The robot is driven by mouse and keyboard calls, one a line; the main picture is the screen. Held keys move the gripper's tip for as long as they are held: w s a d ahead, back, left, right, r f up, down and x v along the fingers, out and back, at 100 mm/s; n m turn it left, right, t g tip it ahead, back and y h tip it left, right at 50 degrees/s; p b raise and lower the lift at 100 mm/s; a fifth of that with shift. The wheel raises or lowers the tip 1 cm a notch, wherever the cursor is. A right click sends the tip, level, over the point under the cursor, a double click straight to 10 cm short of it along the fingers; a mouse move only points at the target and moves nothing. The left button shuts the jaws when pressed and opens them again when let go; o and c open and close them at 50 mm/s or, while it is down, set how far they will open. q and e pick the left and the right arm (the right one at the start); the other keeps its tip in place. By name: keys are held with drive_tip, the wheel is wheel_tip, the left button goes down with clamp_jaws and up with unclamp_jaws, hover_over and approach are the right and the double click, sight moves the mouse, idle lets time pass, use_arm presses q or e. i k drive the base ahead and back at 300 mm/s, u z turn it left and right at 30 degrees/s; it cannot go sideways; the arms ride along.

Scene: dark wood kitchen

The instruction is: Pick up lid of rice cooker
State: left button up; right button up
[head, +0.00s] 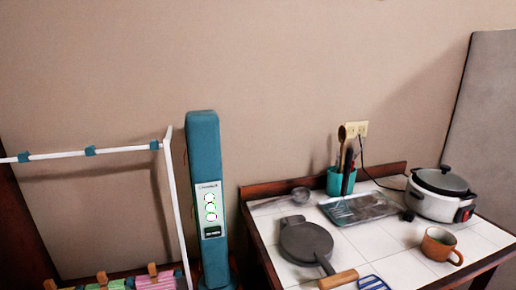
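The rice cooker (432,205) is white and stands at the back right of the tiled table. Its dark grey lid (441,181) rests on top of it, with a black knob standing up at the lid's back edge. Neither of my grippers shows in the head view.
The white-tiled table (400,268) also holds an orange mug (438,246) in front of the cooker, a metal tray (358,208), a teal utensil holder (340,181) and a dark pan (305,243). A teal post (204,165) and white rack (120,150) stand left.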

sight(441, 178)
drive_tip(key=z, duration=1.3)
